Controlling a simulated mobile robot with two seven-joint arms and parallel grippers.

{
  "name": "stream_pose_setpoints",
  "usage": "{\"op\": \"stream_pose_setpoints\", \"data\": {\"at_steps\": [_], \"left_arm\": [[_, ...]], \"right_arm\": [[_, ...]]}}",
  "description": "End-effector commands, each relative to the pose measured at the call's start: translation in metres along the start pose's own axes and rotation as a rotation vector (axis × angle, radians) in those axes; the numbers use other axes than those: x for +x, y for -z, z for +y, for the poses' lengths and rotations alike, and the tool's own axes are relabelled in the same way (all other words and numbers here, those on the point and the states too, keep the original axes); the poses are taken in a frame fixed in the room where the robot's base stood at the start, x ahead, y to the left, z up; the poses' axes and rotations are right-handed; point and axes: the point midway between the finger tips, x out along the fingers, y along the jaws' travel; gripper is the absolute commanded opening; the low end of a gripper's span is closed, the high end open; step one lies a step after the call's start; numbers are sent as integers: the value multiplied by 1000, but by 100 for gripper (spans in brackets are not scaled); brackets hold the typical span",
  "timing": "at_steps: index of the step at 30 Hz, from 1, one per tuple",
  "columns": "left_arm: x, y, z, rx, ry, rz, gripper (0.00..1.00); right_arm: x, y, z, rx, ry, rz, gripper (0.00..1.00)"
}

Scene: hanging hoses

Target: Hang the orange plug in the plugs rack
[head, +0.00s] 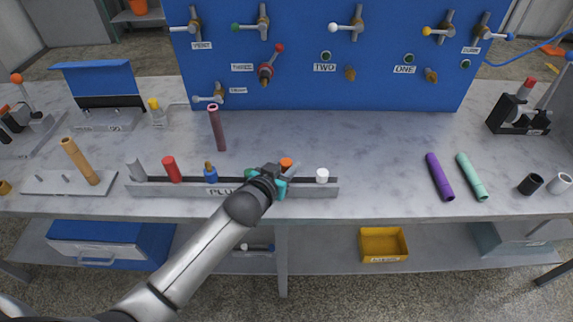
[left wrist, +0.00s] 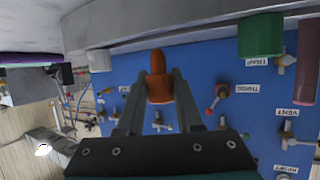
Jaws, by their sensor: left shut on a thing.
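The plugs rack (head: 150,190) is a long grey rail near the front of the table, with a label partly covered by my left arm. The orange plug (head: 286,163) is at the rack between the green plug (head: 249,173) and the white plug (head: 322,175). My left gripper (head: 283,174) is shut on it. In the left wrist view, which looks upside down, the orange plug (left wrist: 158,88) sits between both fingers, beside the rack rail (left wrist: 190,32). I cannot tell whether it is seated in the rack. My right gripper is not in view.
A red plug (head: 171,169) and a blue plug (head: 210,173) stand in the rack's left part. A purple tube (head: 439,177) and a mint tube (head: 471,177) lie on the right. A blue valve panel (head: 310,90) stands behind. The table between rack and purple tube is clear.

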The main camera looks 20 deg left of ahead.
Motion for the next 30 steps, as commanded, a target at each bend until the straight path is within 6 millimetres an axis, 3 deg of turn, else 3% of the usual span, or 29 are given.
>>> {"op": "stream_pose_setpoints", "data": {"at_steps": [30], "left_arm": [[0, 1, 0, 0, 0, 0, 0]], "right_arm": [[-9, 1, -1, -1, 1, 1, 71]]}}
